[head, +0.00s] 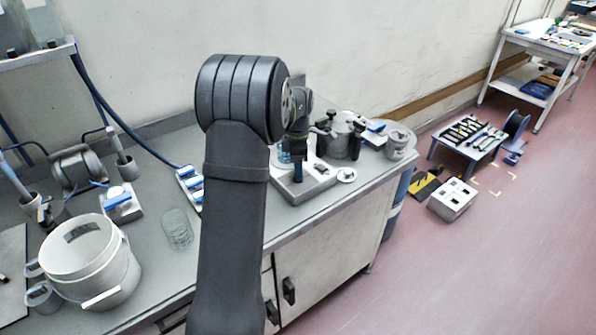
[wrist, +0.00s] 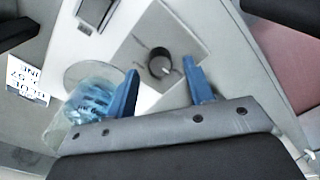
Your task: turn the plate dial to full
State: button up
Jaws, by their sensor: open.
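The plate dial (wrist: 160,63) is a round dark knob on the grey front panel of the plate unit (wrist: 135,48) in the wrist view. My gripper (wrist: 160,70) has two blue fingers, open, one on each side of the dial in the picture. I see gaps between the fingers and the knob and cannot tell the height between them. In the head view the plate unit (head: 317,186) is a light grey box on the bench, with my gripper (head: 298,171) over it. The dial is hidden there, and its setting is not readable.
A clear beaker with blue contents (wrist: 92,103) is close to the left finger in the wrist view. A printed card (wrist: 27,80) lies further left. In the head view a white bucket (head: 88,262) and an empty glass (head: 177,230) stand left on the bench (head: 150,275).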

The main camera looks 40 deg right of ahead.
jog(key=shift+f, duration=0.9)
jog(key=shift+c, duration=0.5)
jog(key=c, duration=0.9)
